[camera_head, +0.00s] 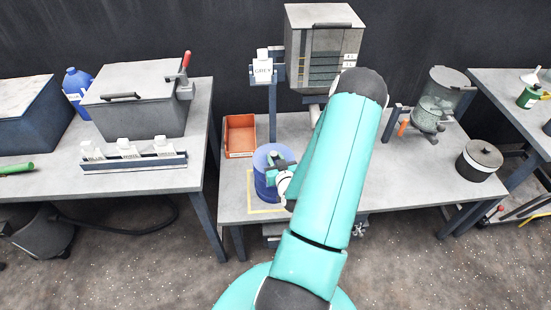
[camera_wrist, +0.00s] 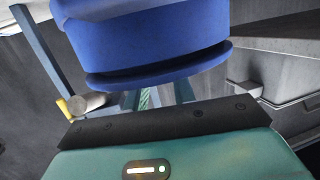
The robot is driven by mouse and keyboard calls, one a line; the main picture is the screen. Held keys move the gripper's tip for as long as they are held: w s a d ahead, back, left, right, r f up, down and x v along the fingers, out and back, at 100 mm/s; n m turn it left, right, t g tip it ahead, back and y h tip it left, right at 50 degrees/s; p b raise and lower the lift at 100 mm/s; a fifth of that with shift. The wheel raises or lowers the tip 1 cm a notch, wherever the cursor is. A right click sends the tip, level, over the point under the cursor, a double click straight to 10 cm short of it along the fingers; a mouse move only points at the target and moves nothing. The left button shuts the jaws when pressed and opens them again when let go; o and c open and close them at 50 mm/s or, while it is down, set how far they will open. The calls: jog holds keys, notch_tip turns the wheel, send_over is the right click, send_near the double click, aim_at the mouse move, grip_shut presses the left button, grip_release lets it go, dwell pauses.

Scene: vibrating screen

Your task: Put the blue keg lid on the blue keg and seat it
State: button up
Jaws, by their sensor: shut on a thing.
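The blue keg (camera_head: 263,188) stands upright on the middle table, inside a yellow marked outline. The round blue lid (camera_head: 262,155) is at its top, partly covered by my gripper (camera_head: 281,165). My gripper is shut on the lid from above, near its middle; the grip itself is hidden. In the wrist view the keg (camera_wrist: 140,38) fills the top, and the lid (camera_wrist: 160,77) shows as a thin disc edge with a dark line between the two. I cannot tell whether the lid is fully down. The fingers (camera_wrist: 158,97) are partly hidden behind the gripper body.
A grey screen machine (camera_head: 324,45) is at the back. A glass-bodied device (camera_head: 437,105) and a dark round pot (camera_head: 479,160) stand right of my arm.

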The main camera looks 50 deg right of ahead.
jog(key=shift+f, duration=0.4)
jog(key=o, duration=1.1)
jog(key=shift+s+a+r, duration=0.1)
